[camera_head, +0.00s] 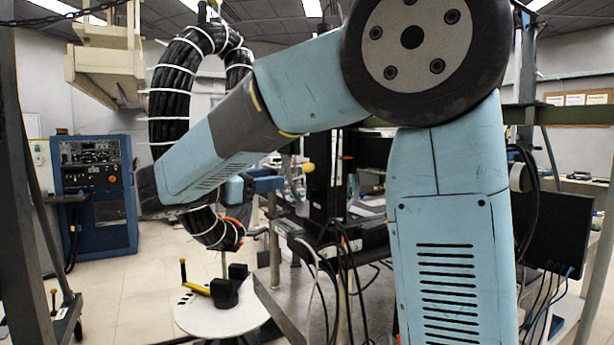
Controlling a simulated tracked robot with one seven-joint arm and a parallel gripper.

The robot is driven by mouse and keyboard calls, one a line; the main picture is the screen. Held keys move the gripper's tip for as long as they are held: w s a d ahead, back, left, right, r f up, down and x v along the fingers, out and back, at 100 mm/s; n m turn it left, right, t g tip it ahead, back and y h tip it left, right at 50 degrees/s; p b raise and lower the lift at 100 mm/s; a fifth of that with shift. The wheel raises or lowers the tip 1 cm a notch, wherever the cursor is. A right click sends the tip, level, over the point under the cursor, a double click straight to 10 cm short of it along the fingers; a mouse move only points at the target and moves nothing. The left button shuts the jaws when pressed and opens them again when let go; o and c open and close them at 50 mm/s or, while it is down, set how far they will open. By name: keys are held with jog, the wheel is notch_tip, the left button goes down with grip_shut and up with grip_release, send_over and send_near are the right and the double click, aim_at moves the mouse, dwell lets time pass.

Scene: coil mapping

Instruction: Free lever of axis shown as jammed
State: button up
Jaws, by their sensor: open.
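A white round table (215,318) stands low at the centre left. On it is a short lever-like piece with a yellow part (196,288), next to black blocks (225,292). No marking of an axis can be read. My light-blue arm crosses the picture from the right to the left, its far end (148,190) above and left of the round table. I cannot make out my gripper's fingers.
A thick black hose with white bands (170,95) hangs behind my arm. A grey metal bench (290,305) with equipment and cables stands right of the round table. A blue control cabinet (97,195) is at the left. The floor (120,290) before it is clear.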

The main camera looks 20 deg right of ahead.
aim_at(310, 182)
jog(key=x, duration=1)
jog(key=shift+d, duration=0.4)
jog(key=shift+c, duration=0.2)
grip_shut()
